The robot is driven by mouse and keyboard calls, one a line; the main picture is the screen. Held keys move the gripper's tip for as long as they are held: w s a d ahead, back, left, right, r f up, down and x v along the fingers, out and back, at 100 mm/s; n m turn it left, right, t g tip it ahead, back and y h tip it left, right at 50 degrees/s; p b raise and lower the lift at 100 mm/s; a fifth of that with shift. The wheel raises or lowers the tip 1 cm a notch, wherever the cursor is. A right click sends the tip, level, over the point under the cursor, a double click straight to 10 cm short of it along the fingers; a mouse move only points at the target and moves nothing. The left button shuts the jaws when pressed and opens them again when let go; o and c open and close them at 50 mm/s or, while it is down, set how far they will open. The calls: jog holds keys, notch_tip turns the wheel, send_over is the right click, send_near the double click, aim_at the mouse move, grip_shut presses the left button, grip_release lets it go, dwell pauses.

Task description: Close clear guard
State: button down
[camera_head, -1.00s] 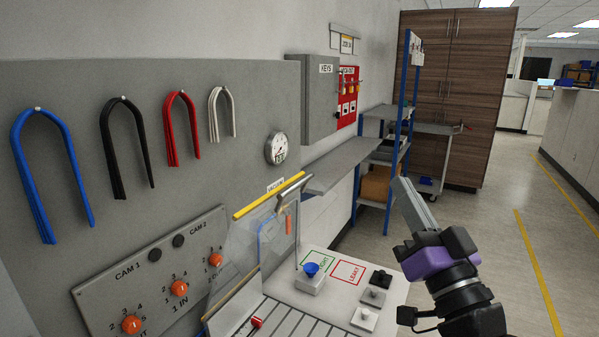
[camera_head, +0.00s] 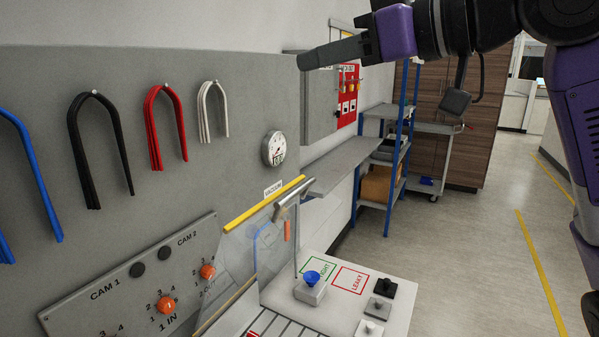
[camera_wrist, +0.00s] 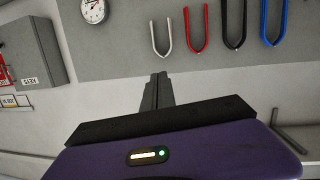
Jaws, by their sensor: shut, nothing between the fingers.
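The clear guard (camera_head: 240,255) is a see-through panel with a yellow top edge (camera_head: 264,205). It stands raised and tilted over the slatted belt area, near the wall panel. A grey bar handle (camera_head: 293,195) sits at its upper right end. A grey bar (camera_wrist: 290,136), probably this handle, shows at the lower right of the wrist view. My gripper (camera_head: 303,62) is up high, in front of the grey key box, well above the guard and apart from it. Its fingers (camera_wrist: 157,88) are together and empty, and point toward the wall.
A blue knob on a white block (camera_head: 312,280) stands on the white bench (camera_head: 340,318) beside the guard, with black and grey knobs to its right. A grey shelf (camera_head: 345,165), key box (camera_head: 320,125) and gauge (camera_head: 274,149) are on the wall. The floor at right is clear.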

aim_at(299, 190)
notch_tip(299, 190, down, 8)
jog(key=s+g+h, duration=0.3)
jog(key=g, duration=0.1)
jog(key=x, duration=0.3)
jog(key=p+x, duration=0.1)
jog(key=x, duration=0.2)
jog(key=p+x, duration=0.1)
jog(key=x, duration=0.2)
jog(key=shift+w+d+f, duration=0.25)
jog(key=shift+w+f, duration=0.1)
jog(key=shift+s+d+f, duration=0.3)
jog(key=shift+d, duration=0.2)
jog(key=shift+s+d+f, duration=0.3)
jog(key=shift+s+d, duration=0.05)
jog(key=shift+d, duration=0.15)
jog(key=shift+s+d+f+p, duration=0.1)
jog(key=shift+s+f+p, duration=0.1)
jog(key=shift+p, duration=0.1)
jog(key=shift+s+d+f, duration=0.1)
jog(key=shift+d+f, duration=0.1)
